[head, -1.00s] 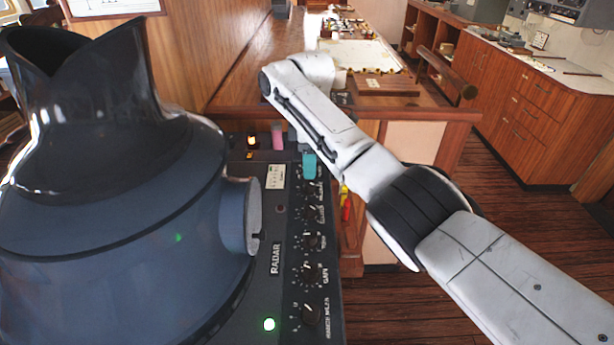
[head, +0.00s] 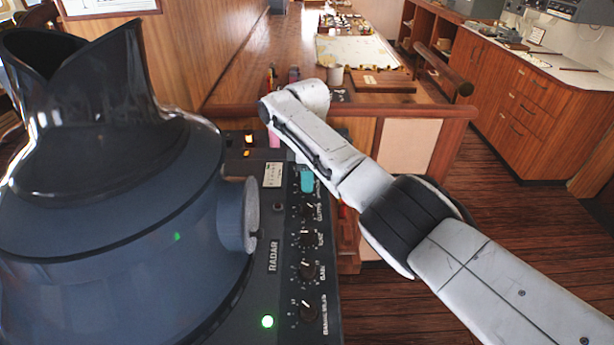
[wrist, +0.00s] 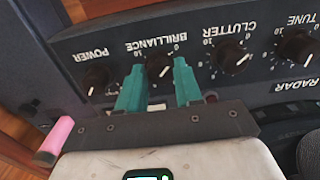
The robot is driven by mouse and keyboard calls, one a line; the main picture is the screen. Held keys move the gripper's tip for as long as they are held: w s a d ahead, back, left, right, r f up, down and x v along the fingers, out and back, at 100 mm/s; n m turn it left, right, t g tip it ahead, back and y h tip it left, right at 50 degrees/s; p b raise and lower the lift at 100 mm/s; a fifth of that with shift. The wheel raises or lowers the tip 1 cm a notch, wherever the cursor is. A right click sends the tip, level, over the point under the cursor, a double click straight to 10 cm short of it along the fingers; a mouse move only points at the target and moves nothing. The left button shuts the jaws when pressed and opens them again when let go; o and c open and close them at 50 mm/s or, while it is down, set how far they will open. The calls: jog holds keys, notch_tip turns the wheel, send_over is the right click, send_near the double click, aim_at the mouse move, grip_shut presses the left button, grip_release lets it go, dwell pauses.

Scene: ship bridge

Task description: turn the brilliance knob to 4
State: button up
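The brilliance knob (wrist: 159,67) is a small black knob on the dark radar panel (wrist: 235,88), under an upside-down BRILLIANCE label in the wrist view. A pale pointer mark shows on it, but the exact setting is too small to read. My gripper (wrist: 160,70) has two teal fingers, one on each side of this knob. The fingers are apart, with narrow gaps seeming to show beside the knob; I cannot tell whether either touches it. In the head view a teal finger (head: 307,181) shows at the panel's far end, and the brilliance knob is hidden there.
The power knob (wrist: 96,79) is left of my fingers and the clutter knob (wrist: 231,58) right, both close. The radar's large hooded viewer (head: 110,220) stands beside the panel. A wooden counter (head: 245,85) lies beyond. Wooden floor (head: 500,230) is open at right.

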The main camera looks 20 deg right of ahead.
grip_shut()
jog(key=shift+m, duration=0.3)
jog(key=m, duration=1.5)
jog(key=shift+b, duration=0.3)
jog(key=m, duration=0.5)
jog(key=shift+m, duration=0.3)
jog(key=shift+r, duration=0.1)
